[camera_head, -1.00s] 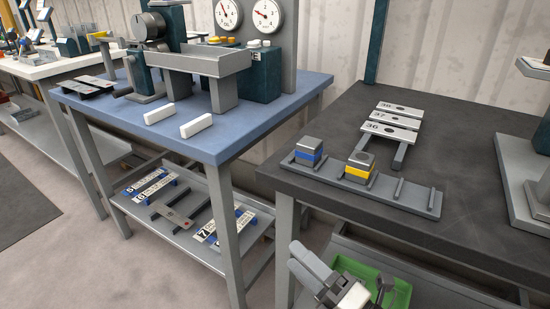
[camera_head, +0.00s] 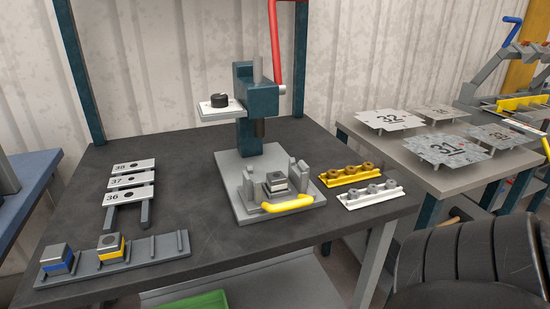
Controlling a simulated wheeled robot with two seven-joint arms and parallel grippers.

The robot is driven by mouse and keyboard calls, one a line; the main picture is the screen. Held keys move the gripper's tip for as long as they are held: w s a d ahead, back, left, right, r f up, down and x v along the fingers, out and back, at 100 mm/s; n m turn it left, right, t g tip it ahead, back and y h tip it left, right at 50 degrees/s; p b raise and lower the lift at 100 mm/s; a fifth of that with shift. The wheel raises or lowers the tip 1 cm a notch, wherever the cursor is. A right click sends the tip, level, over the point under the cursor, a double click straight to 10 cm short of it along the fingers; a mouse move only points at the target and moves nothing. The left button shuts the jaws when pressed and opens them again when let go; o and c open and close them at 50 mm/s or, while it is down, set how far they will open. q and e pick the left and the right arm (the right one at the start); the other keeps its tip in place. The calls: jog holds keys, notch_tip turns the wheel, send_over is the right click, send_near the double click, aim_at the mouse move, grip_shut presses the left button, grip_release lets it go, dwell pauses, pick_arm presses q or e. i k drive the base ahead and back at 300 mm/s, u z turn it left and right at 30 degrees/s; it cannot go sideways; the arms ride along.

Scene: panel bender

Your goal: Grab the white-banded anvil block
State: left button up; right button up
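The white-banded anvil block (camera_head: 277,182) is a small grey block with a white band around it. It sits upright in the press fixture, on the base plate of the teal arbor press (camera_head: 247,130), behind a yellow curved handle (camera_head: 287,203). Upright grey pieces stand on either side of it. A blue-banded block (camera_head: 57,259) and a yellow-banded block (camera_head: 111,248) sit in the grey rack (camera_head: 145,250) at the front left of the dark table. Neither of my grippers is in view.
The dark table (camera_head: 200,150) has numbered plates (camera_head: 132,181) at left. A yellow tray (camera_head: 350,176) and a white tray (camera_head: 370,195) lie right of the press. The press's red lever (camera_head: 273,35) rises above. A dark ribbed object (camera_head: 465,260) fills the lower right.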

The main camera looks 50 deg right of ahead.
aim_at(276, 181)
jog(key=u, duration=0.5)
jog(key=k, duration=0.25)
jog(key=z, duration=1.25)
jog(key=i, duration=0.3)
jog(key=z, duration=0.8)
